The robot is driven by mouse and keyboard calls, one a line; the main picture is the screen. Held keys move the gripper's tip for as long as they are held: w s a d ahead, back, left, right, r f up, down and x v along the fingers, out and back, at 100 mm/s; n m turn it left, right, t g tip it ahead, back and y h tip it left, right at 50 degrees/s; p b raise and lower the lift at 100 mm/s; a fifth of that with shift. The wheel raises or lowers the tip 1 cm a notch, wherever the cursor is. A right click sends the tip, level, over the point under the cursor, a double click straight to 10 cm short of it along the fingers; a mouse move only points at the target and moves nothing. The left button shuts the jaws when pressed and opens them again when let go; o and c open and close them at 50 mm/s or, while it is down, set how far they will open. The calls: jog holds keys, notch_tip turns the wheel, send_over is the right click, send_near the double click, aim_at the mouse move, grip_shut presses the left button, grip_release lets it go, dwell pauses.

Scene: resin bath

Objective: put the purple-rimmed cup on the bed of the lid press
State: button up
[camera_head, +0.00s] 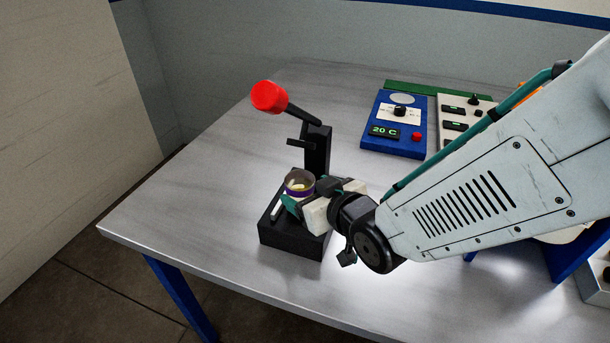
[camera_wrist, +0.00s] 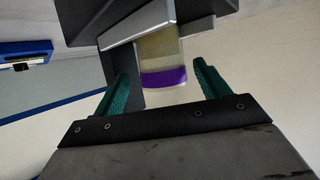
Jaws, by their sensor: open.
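The lid press (camera_head: 290,238) is black, with an upright post and a lever ending in a red knob (camera_head: 268,97), which is raised. The purple-rimmed cup (camera_head: 299,184) is over the press bed, in front of the post, and looks upright. In the wrist view the cup (camera_wrist: 163,62) appears upside down, its purple band lowest and its other end at the bed. My gripper (camera_wrist: 161,78) is open, with a green finger on either side of the cup and visible gaps. In the head view my gripper partly hides the bed and the cup's lower part.
A blue control box (camera_head: 392,135) reading 20 C and a pale control panel (camera_head: 462,118) stand at the back right of the metal table (camera_head: 190,205). The table left of the press is clear. My arm covers much of the right side.

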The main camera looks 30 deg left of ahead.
jog(key=r+v, duration=0.1)
jog(key=v, duration=0.6)
jog(key=shift+d+r, duration=0.1)
